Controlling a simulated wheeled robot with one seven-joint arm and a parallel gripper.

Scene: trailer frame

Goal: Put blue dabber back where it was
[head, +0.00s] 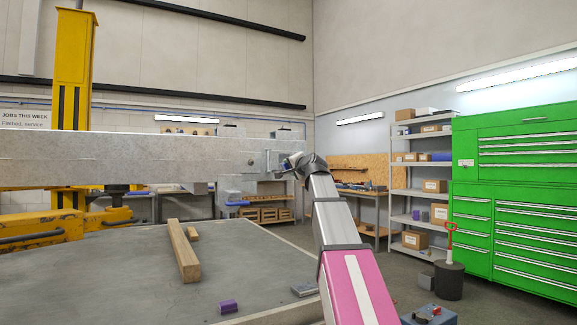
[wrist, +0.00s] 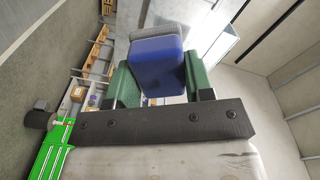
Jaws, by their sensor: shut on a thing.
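My gripper (wrist: 152,82) shows in the wrist view with its two green fingers shut on the blue dabber (wrist: 157,68). The dabber is a blue block with a grey pad at its far end, and it stands out beyond the fingers. In the head view my arm reaches up and forward, and my gripper (head: 285,167) is small beside the right end of the long grey beam (head: 120,158).
Below the beam, a table (head: 120,270) holds a wooden bar (head: 183,250), a purple block (head: 228,306) and a grey metal piece (head: 304,290). A yellow post (head: 73,60) stands at left. A green cabinet (head: 520,190) and shelves (head: 420,185) stand at right.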

